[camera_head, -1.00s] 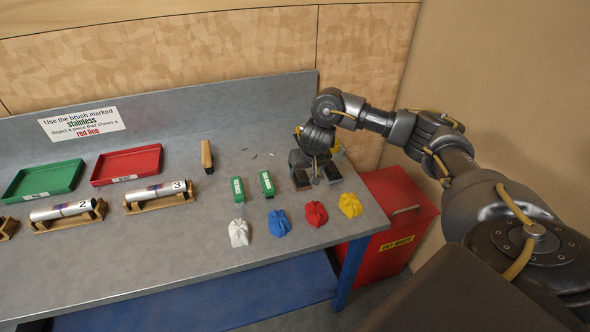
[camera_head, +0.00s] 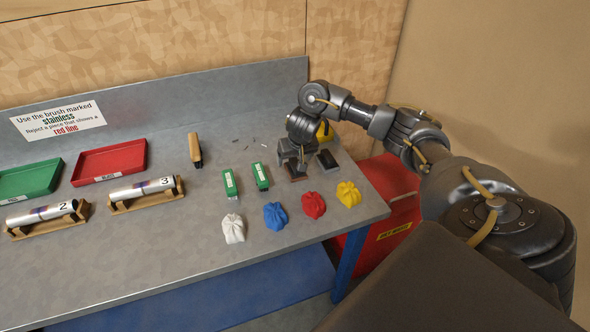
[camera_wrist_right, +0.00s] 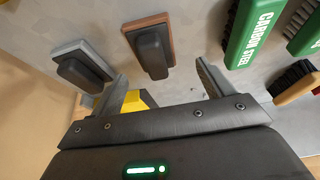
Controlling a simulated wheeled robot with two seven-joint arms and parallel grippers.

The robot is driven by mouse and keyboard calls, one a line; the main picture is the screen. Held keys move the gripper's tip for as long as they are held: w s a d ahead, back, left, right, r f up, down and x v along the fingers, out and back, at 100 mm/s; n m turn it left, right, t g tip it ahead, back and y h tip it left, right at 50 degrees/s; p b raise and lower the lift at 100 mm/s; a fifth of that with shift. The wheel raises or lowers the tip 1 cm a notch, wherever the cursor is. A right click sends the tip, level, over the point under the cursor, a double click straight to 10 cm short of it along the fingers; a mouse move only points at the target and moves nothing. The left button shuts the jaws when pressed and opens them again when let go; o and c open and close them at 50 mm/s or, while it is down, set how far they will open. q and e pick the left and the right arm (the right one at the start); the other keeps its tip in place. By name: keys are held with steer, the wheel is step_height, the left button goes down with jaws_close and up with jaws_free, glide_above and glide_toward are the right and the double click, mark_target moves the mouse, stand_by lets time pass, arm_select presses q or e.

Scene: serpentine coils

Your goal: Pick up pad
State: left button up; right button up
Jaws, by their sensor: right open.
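Two pads with dark grips lie at the right end of the bench. The brown-edged pad (camera_head: 295,174) is nearer, and it shows in the wrist view (camera_wrist_right: 149,50). The grey-edged pad (camera_head: 327,160) is to its right, and it shows at the left in the wrist view (camera_wrist_right: 82,67). My right gripper (camera_head: 299,160) is open and empty, close above the brown-edged pad. In the wrist view its fingers (camera_wrist_right: 160,80) are spread, with the brown-edged pad ahead between them, apart from both. My left gripper is not in view.
Green-handled brushes (camera_head: 261,176) lie left of the pads. White, blue, red and yellow cloths (camera_head: 348,194) lie in front. A yellow object (camera_head: 325,132) is partly hidden behind my gripper. A red bin (camera_head: 392,235) stands beside the bench. Trays and numbered cylinders are further left.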

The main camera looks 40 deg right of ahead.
mark_target(296, 163)
steer(key=x, duration=0.1)
steer(key=b+x, duration=0.1)
steer(key=x, duration=0.2)
steer(key=shift+s+d+f+b, duration=0.25)
steer(key=shift+d+f+b, duration=0.05)
steer(key=shift+d+b, duration=0.05)
steer(key=shift+w+f, duration=0.2)
steer(key=shift+f, duration=0.1)
arm_select(q)
steer(key=shift+s+f, duration=0.7)
steer(key=shift+f, duration=0.25)
arm_select(e)
steer(key=shift+s+r, duration=0.1)
steer(key=c, duration=1.1)
arm_select(q)
steer(key=shift+w, duration=0.15)
